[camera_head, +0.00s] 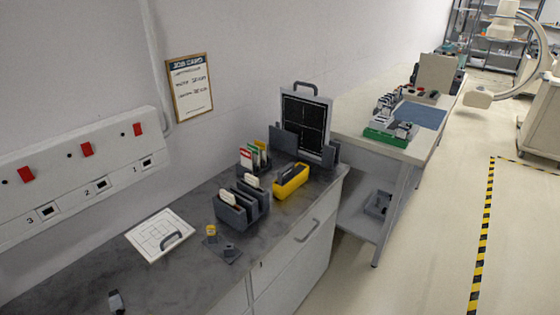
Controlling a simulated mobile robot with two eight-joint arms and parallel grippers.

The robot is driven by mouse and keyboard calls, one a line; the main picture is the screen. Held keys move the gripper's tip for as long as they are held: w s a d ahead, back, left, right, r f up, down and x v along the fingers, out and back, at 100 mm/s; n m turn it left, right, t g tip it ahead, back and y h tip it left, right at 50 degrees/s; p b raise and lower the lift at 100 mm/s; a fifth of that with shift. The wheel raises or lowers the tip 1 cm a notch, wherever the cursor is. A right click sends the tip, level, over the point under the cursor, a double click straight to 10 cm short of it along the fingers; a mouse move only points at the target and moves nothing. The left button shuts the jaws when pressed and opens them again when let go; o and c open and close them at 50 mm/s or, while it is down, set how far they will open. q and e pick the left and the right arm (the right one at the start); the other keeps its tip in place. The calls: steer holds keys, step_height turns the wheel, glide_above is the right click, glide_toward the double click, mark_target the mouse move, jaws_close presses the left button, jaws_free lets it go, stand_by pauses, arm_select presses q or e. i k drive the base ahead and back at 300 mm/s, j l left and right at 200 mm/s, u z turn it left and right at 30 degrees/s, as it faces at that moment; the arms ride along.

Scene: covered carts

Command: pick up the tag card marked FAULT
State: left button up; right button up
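Several tag cards stand upright in a small dark rack (246,170) near the wall on the dark counter. One is a red-and-white card (246,158), one a green-and-white card (256,158), and a yellow card (263,149) stands behind. Their lettering is too small to read, so I cannot tell which is marked FAULT. Pale cards also stand in a grey slotted holder (240,213) in front: one at its left (228,200) and one farther back (252,181).
A yellow box (291,185) and a black-gridded panel (305,122) stand right of the racks. A white board with a handle (153,234) lies left. A small dark stand (225,250) sits near the front edge. A red-switched wall panel (85,172) overhangs the counter's left.

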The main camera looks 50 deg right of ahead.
mark_target(247, 162)
steer(key=z, duration=0.4)
steer(key=l+z, duration=0.1)
steer(key=z, duration=0.25)
steer(key=i+z, duration=0.1)
steer(key=z, duration=0.3)
steer(key=l+z, duration=0.1)
steer(key=z, duration=0.3)
steer(key=i+l+u, duration=0.15)
steer(key=i+l, duration=0.5)
